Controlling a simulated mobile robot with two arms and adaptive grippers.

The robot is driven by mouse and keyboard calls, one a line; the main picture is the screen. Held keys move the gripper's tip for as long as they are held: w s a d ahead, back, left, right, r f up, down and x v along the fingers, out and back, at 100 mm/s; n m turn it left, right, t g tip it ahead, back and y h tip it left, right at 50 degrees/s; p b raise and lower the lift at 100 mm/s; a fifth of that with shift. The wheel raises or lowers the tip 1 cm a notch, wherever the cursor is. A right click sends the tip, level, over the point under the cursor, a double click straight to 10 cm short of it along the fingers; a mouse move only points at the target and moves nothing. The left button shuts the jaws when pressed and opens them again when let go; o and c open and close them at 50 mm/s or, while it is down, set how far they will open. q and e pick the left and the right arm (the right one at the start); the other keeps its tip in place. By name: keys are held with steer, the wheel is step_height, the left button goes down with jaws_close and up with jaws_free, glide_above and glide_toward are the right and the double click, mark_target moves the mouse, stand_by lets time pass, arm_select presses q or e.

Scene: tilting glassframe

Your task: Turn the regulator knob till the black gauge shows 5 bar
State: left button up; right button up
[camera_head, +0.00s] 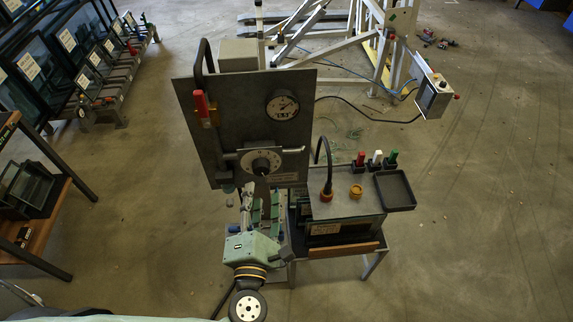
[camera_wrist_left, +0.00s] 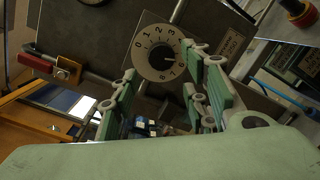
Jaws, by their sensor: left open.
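The regulator knob (camera_head: 262,161) is a dark knob in the middle of a white numbered dial low on an upright grey panel. It also shows in the left wrist view (camera_wrist_left: 162,57), where a finger covers part of the dial. My left gripper (camera_head: 264,205) is open and empty, just below the knob in the head view. In the wrist view the knob lies beyond its spread green fingers (camera_wrist_left: 160,85), apparently not between them. My right gripper is out of view.
A red-handled valve (camera_head: 201,106) is at the panel's left, and a metal pipe crosses by the dial. To the right stands a box-topped bench (camera_head: 345,204) with a black tray (camera_head: 394,190) and red, white and green items. Open floor lies further right.

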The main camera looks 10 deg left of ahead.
mark_target(258, 170)
arm_select(q)
steer(key=w+p, duration=0.1)
steer(key=w, duration=0.1)
steer(key=w+a, duration=0.1)
steer(key=w, duration=0.1)
steer(key=w+p, duration=0.1)
steer(key=w, duration=0.1)
steer(key=shift+w+a+r+p, duration=0.25)
steer(key=shift+r+p, duration=0.05)
steer(key=shift+p, duration=0.05)
steer(key=shift+w+f, duration=0.15)
steer(key=shift+w, duration=0.45)
steer(key=shift+a, duration=0.1)
steer(key=c, duration=1)
steer(key=shift+f+n+b, duration=0.15)
steer(key=shift+n+b, duration=0.85)
steer(key=shift+b, duration=0.15)
steer(key=shift+r+n+b, duration=0.25)
steer(key=shift+n+b, duration=0.05)
steer(key=shift+n, duration=0.1)
steer(key=shift+r, duration=0.1)
